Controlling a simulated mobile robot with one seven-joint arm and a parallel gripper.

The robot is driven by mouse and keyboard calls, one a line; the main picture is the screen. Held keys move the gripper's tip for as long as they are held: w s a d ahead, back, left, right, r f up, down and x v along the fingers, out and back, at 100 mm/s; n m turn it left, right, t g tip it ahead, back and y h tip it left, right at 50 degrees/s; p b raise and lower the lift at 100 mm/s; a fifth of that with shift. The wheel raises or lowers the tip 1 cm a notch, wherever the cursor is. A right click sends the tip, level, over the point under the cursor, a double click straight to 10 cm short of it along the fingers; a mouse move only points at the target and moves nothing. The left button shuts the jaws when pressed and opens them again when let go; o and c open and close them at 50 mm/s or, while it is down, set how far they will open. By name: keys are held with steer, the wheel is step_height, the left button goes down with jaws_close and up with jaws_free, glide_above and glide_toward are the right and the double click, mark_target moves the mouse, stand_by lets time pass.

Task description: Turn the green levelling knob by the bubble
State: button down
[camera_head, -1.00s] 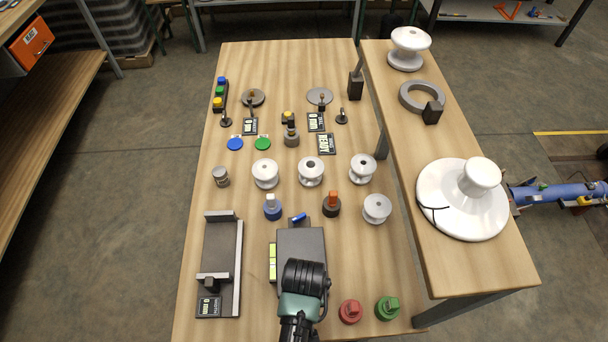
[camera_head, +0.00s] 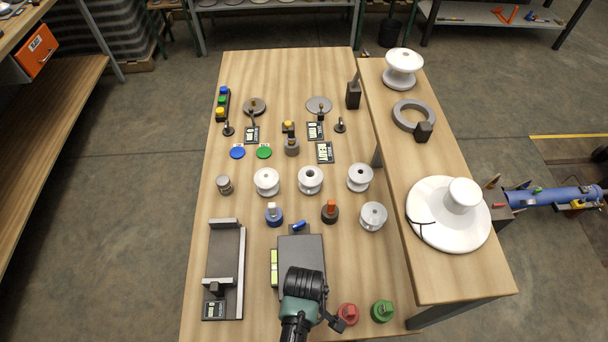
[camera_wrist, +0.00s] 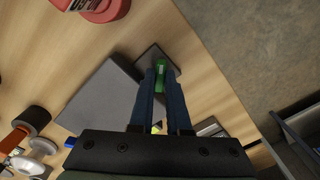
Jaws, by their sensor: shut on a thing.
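The grey levelling plate (camera_head: 310,255) lies on the near part of the table. Yellow-green bubble vials (camera_head: 274,268) run along its left edge; the bubble itself is too small to read. A blue knob (camera_head: 298,226) sits on the tab at its far edge. In the wrist view the green knob (camera_wrist: 161,72) sits on a dark tab at a corner of the plate (camera_wrist: 105,103). My gripper (camera_wrist: 160,77) is shut on the green knob, one blue finger on each side. In the head view my wrist hides the knob and fingertips.
A red knob-topped piece (camera_head: 347,314) and a green one (camera_head: 382,311) stand right of my wrist. A grey fixture (camera_head: 223,262) lies left of the plate.

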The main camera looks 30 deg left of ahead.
steer(key=shift+n, duration=0.6)
steer(key=shift+a, duration=0.1)
steer(key=c, duration=0.9)
jaws_free()
step_height(320, 180, up, 13)
